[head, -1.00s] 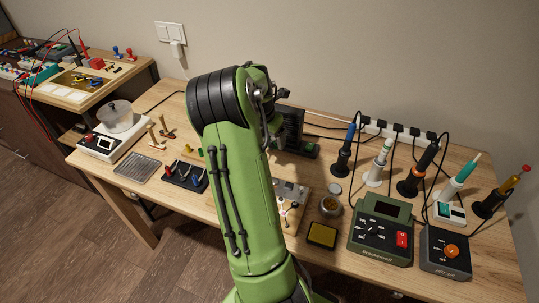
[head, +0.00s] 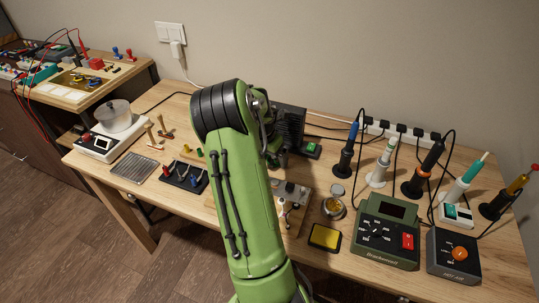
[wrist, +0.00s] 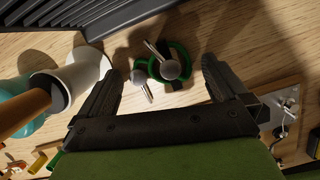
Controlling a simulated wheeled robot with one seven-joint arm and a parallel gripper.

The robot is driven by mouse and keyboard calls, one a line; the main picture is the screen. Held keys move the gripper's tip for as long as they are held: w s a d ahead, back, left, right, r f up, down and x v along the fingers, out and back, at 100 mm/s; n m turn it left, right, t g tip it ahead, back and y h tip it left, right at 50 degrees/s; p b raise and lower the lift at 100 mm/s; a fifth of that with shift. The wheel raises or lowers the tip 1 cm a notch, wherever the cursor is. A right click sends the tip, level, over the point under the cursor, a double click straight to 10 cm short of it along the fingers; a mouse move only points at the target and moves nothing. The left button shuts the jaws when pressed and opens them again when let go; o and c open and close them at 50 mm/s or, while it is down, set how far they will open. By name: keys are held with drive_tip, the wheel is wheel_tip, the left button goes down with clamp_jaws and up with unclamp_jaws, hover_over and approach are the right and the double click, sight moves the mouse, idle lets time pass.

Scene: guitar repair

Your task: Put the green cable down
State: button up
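The green cable (wrist: 183,55) lies as a small coil on the wooden bench top in the wrist view, with two grey round-ended metal plugs (wrist: 170,69) at it. My gripper (wrist: 161,67) is open, its two dark fingers spread on either side of the coil. Bare wood shows between each finger and the cable, and neither finger appears to touch it. In the head view my green arm hides the gripper and the cable.
A dark ridged block (wrist: 120,14) stands just beyond the coil. A white cup-like piece (wrist: 85,75) with a brown handle is close to the left finger. A metal-fitted board (wrist: 285,115) lies at right. Soldering irons (head: 415,175) stand along the bench's right side.

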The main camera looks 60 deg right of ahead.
drive_tip(key=p+v, duration=0.4)
drive_tip(key=v, duration=0.8)
drive_tip(key=w+a+r+m+t, duration=0.2)
drive_tip(key=w+a+r+m, duration=0.15)
drive_tip(key=a, duration=0.35)
drive_tip(key=s+a+r+m+t+y, duration=0.1)
drive_tip(key=a+r+m, duration=0.3)
drive_tip(key=a, duration=0.8)
drive_tip(key=s+a+r+m+t+y, duration=0.1)
drive_tip(key=s+a+r+m, duration=0.3)
drive_tip(key=a, duration=0.8)
drive_tip(key=shift+r+m+t+y, duration=0.25)
drive_tip(key=shift+m+t+y, duration=0.05)
drive_tip(key=shift+m+t, duration=0.2)
drive_tip(key=s+a+m, duration=0.1)
drive_tip(key=s+a, duration=0.1)
drive_tip(key=s+a+m, duration=0.3)
drive_tip(key=s+a, duration=0.1)
drive_tip(key=s, duration=0.1)
drive_tip(key=shift+a+f+m+t, duration=0.1)
drive_tip(key=shift+f+m+t, duration=0.25)
drive_tip(key=shift+f+t, duration=0.05)
drive_tip(key=shift+c, duration=0.3)
drive_tip(key=shift+s+a+f, duration=0.1)
drive_tip(key=shift+s, duration=0.15)
drive_tip(key=shift+c, duration=1)
drive_tip(key=shift+w+m, duration=0.15)
drive_tip(key=shift+m, duration=0.15)
